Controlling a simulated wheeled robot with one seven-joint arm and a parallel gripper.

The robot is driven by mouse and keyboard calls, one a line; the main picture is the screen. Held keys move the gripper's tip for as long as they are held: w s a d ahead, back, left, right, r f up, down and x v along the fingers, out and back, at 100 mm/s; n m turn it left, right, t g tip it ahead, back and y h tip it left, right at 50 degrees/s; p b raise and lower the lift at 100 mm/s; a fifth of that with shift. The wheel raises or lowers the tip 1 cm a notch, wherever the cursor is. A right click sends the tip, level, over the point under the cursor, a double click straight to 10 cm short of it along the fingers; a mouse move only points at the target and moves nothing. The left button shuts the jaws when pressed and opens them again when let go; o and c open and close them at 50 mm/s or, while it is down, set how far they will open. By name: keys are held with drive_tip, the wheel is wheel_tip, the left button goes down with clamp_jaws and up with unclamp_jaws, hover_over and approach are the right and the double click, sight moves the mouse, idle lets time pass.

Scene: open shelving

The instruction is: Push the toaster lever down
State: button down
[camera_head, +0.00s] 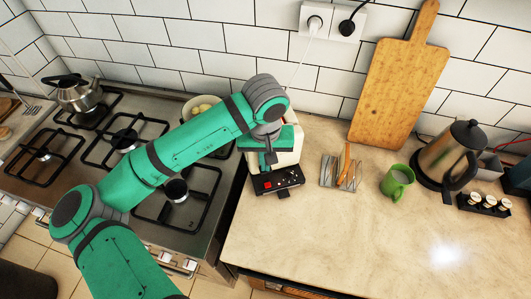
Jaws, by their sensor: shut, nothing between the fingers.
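The toaster (289,158) stands at the left end of the worktop, with a cream body and a black front panel (279,181) bearing small red and light controls. My arm reaches over the stove from the lower left and covers much of the toaster's top. My gripper (271,159) points down at the toaster's front, just above the black panel. Its fingers are shut with nothing between them. The lever cannot be made out. I cannot tell whether the fingers touch the toaster.
Right of the toaster are a metal rack with toast (345,167), a green mug (397,181) and a kettle (440,157). A cutting board (398,75) leans on the wall. A white cord (300,62) hangs behind the toaster. The front worktop is clear.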

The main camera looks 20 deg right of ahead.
drive_tip(key=shift+s+r, duration=0.1)
drive_tip(key=shift+s+a+r, duration=0.25)
drive_tip(key=shift+s+a, duration=0.05)
drive_tip(key=shift+s, duration=0.3)
drive_tip(key=shift+s+a+r, duration=0.2)
drive_tip(key=shift+s+a, duration=0.1)
drive_tip(key=shift+s, duration=0.3)
wheel_tip(320, 180, up, 11)
drive_tip(key=s, duration=0.1)
drive_tip(key=shift+a, duration=0.2)
drive_tip(key=shift+f, duration=0.15)
